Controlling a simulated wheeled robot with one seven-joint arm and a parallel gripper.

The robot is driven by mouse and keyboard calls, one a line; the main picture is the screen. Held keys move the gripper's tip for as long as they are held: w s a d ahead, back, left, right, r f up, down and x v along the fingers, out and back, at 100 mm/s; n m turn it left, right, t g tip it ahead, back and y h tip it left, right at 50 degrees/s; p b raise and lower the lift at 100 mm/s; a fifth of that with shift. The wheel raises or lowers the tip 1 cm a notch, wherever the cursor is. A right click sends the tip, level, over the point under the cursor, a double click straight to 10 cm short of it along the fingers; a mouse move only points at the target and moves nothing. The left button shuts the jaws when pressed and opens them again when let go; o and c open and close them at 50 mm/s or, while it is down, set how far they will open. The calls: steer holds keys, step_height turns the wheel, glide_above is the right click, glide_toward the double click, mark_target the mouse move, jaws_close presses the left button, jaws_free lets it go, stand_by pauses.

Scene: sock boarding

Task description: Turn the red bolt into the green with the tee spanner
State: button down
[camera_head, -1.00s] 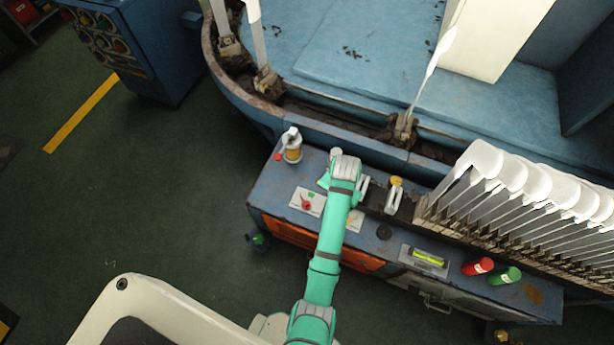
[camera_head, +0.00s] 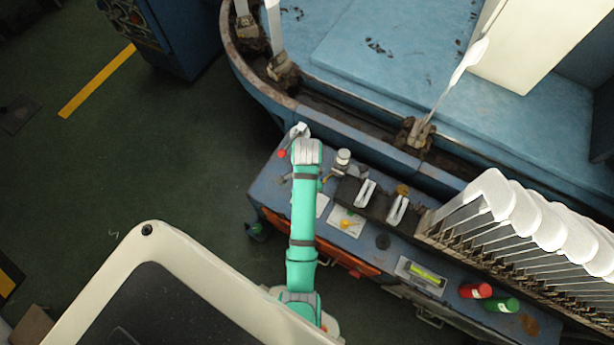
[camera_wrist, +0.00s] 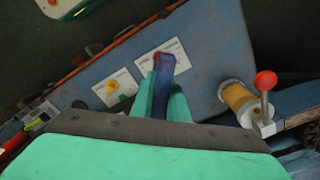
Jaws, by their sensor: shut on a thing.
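The red bolt (camera_wrist: 157,56) sits on a white plate (camera_wrist: 174,46) on the blue bench top. In the head view my arm mostly hides that plate (camera_head: 322,206). My gripper (camera_wrist: 164,98) is shut on the blue tee spanner (camera_wrist: 165,68), which stands out between the green fingers. The spanner's far end overlaps the red bolt in the wrist view; I cannot tell whether it is seated on it. The green mark of this plate does not show clearly now. In the head view my gripper's fingers are hidden under my wrist.
A second white plate with a yellow bolt (camera_wrist: 113,87) is beside the first.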

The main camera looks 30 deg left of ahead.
steer(key=shift+f, duration=0.1)
steer(key=shift+f, duration=4.05)
steer(key=m, duration=0.6)
steer(key=shift+m, duration=0.3)
steer(key=m, duration=0.6)
steer(key=shift+n, duration=0.8)
steer(key=shift+r, duration=2.95)
steer(key=shift+w, duration=0.1)
